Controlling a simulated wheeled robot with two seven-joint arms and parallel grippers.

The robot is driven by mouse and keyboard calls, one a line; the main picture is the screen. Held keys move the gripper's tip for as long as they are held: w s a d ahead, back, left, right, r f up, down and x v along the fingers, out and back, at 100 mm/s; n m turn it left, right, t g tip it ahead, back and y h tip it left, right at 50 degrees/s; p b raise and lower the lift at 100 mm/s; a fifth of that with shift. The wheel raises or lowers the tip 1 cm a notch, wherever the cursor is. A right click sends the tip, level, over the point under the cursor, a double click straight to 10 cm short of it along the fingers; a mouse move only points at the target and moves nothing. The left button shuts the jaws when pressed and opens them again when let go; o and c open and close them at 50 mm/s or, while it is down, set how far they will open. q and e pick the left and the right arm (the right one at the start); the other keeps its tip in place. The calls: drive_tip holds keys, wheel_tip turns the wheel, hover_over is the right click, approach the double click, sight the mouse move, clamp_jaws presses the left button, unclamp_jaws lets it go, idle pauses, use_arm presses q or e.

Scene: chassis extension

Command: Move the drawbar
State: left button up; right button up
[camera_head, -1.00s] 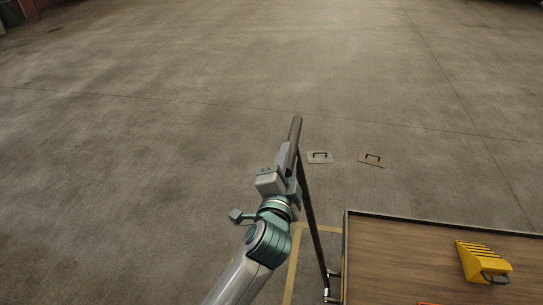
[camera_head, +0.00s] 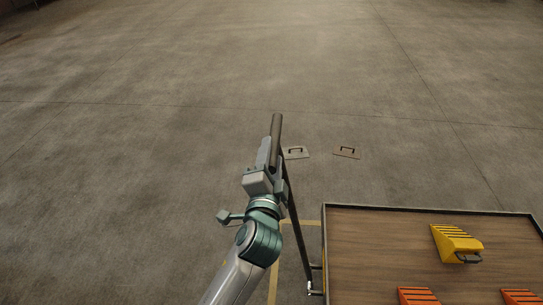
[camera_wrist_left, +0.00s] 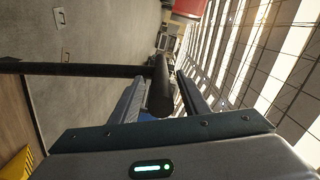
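The drawbar is a dark rod with a T-shaped handle. Its shaft (camera_head: 293,220) rises from the front left of the cart, and its grey crossbar (camera_head: 276,140) is at the top. My left gripper (camera_head: 268,157) is at the crossbar in the head view, partly hiding it. In the left wrist view the crossbar (camera_wrist_left: 160,88) lies between the two fingers of the left gripper (camera_wrist_left: 162,85). A gap shows beside the crossbar, so the fingers look open around it. The shaft runs off left behind them. My right gripper is not in view.
A cart (camera_head: 375,235) with a wooden top and dark rim stands at the lower right. It carries a yellow wheel chock (camera_head: 455,242) and orange ones (camera_head: 417,296). Two flat handled plates (camera_head: 347,152) lie on the floor. The concrete floor beyond is clear.

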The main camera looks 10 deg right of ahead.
use_arm(q)
drive_tip(key=shift+a, duration=0.1)
drive_tip(key=shift+s+a+f, duration=0.1)
drive_tip(key=shift+s+a, duration=0.05)
drive_tip(key=shift+s, duration=0.45)
drive_tip(key=b+v, duration=0.2)
drive_tip(key=v, duration=1.4)
drive_tip(key=shift+b, duration=0.35)
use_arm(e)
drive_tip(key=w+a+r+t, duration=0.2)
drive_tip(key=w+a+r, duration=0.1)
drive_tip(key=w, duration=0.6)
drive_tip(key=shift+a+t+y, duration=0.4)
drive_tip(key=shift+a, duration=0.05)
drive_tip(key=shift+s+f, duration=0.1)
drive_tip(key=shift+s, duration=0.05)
